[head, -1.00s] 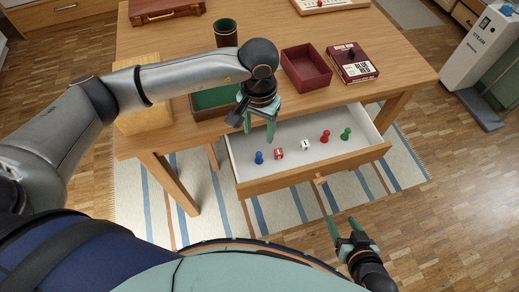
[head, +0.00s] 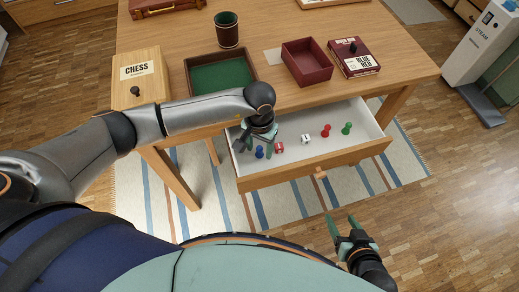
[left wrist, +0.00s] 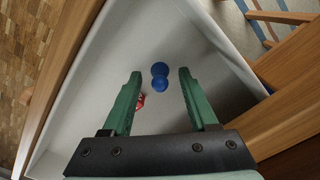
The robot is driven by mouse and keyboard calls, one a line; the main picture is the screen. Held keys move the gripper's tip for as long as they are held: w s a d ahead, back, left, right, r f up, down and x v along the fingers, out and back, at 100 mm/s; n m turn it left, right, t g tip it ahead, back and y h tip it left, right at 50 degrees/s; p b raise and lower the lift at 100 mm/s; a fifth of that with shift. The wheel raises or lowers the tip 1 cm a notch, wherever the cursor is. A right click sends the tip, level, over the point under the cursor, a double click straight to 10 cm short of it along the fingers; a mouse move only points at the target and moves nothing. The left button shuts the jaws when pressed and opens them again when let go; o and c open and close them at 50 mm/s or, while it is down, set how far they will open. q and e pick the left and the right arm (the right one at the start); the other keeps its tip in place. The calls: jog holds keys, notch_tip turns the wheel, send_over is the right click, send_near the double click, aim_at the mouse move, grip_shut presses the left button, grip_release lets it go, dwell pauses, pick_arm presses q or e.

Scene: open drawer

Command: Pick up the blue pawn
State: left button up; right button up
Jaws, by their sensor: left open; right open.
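The blue pawn (head: 259,152) stands in the open drawer (head: 340,154), near its left end. In the left wrist view the blue pawn (left wrist: 160,76) lies between the two green fingers, apart from both. My left gripper (left wrist: 157,80) is open, pointing down into the drawer; in the head view it (head: 259,158) is partly hidden by its own wrist and seems right over the pawn. My right gripper (head: 343,222) is open and empty, in front of the drawer at lower right.
A red die (head: 279,148), a white die (head: 306,139), a red pawn (head: 325,131) and a green pawn (head: 346,128) are in the drawer to the right. The drawer's front panel (head: 315,167) and walls rise around them. A green-lined tray (head: 220,72) stands on the table above.

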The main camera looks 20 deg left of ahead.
pick_arm(q)
grip_shut()
dwell(0.4)
